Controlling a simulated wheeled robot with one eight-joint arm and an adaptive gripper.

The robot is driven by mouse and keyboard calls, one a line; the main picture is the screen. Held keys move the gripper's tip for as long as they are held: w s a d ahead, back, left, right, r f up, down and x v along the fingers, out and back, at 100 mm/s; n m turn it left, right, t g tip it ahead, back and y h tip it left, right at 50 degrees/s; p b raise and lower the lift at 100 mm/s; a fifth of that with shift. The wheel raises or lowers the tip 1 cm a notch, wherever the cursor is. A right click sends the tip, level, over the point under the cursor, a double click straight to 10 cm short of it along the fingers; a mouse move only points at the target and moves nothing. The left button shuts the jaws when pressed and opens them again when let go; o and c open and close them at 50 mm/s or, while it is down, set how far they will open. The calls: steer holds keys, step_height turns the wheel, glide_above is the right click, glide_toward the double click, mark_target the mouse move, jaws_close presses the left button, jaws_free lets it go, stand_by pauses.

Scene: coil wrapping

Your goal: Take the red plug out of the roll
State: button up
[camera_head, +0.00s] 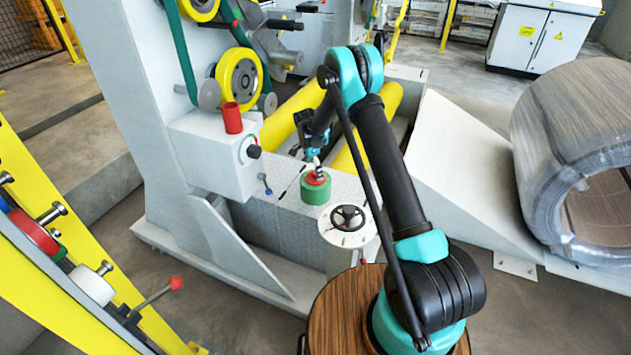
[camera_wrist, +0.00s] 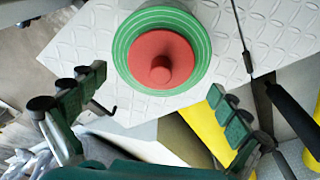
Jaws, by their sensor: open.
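The green roll (camera_head: 317,192) stands on the metal tread-plate shelf in the head view. The red plug (camera_head: 317,178) sits in its top. In the wrist view the green roll (camera_wrist: 185,13) shows as a ring around the red plug (camera_wrist: 148,45), which has a round knob in its middle. My gripper (camera_head: 316,163) is just above the roll in the head view. In the wrist view my gripper (camera_wrist: 160,92) is open and empty, its two green-padded fingers apart. The plug lies beyond the fingertips, toward the top of that picture, and I see no contact.
A white dial with a black handwheel (camera_head: 347,217) stands close in front of the roll. A grey control box (camera_head: 215,150) with a red cylinder (camera_head: 231,117) on top is to the left. Yellow rollers (camera_head: 291,113) lie behind. A black-handled tool (camera_wrist: 292,110) lies at the right.

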mark_target(315, 174)
steer(key=f, duration=0.3)
steer(key=shift+w+d, duration=0.15)
steer(key=shift+d, duration=0.05)
steer(key=c, duration=1.3)
steer(key=shift+o, duration=0.2)
steer(key=shift+r, duration=0.1)
